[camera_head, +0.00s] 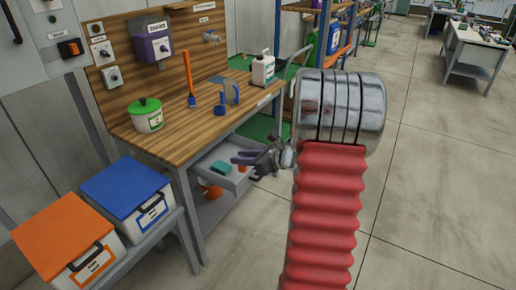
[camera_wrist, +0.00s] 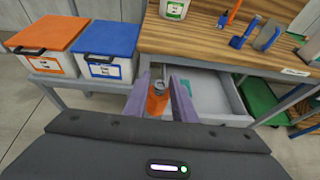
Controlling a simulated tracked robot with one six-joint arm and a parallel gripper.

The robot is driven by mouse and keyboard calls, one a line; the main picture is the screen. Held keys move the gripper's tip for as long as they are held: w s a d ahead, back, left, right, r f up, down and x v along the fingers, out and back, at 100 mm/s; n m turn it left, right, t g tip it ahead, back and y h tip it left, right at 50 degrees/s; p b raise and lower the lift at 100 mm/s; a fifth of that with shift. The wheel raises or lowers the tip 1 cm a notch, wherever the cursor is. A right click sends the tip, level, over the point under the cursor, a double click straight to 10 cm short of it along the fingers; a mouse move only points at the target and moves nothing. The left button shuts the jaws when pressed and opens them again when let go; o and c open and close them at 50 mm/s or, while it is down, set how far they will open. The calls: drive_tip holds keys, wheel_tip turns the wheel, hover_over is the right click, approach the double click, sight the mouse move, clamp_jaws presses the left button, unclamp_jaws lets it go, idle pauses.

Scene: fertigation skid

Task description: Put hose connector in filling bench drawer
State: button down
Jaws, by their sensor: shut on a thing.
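The hose connector, orange with a grey metal end (camera_wrist: 158,103), sits between the purple fingers of my gripper (camera_wrist: 159,98). In the head view my gripper (camera_head: 240,159) is shut on it, and a bit of its orange shows just below the fingers. The filling bench drawer (camera_wrist: 238,98) is pulled out beneath the wooden bench top. The drawer also shows in the head view (camera_head: 206,164), with a small teal block (camera_head: 221,167) inside. My gripper is over or beside the drawer's open end; I cannot tell the height gap. The fingers partly hide the connector.
A blue-lidded box (camera_head: 126,188) and an orange-lidded box (camera_head: 62,236) stand on a low stand left of the bench. On the bench top (camera_head: 175,140) are a green-lidded tub (camera_head: 145,116), blue tools and a white canister (camera_head: 263,70). An orange item (camera_head: 212,190) lies below the drawer.

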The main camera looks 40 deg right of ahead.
drive_tip(key=a+f+n+g+y, duration=0.1)
drive_tip(key=a+f, duration=0.3)
drive_tip(key=a, duration=0.6)
drive_tip(key=a+f+n+g+y, duration=0.2)
drive_tip(key=a+f+n+y, duration=0.2)
drive_tip(key=a, duration=0.7)
drive_tip(key=a+f+n+g+y, duration=0.2)
drive_tip(key=a+f+n+y, duration=0.1)
drive_tip(key=a, duration=0.8)
drive_tip(key=shift+f, duration=0.7)
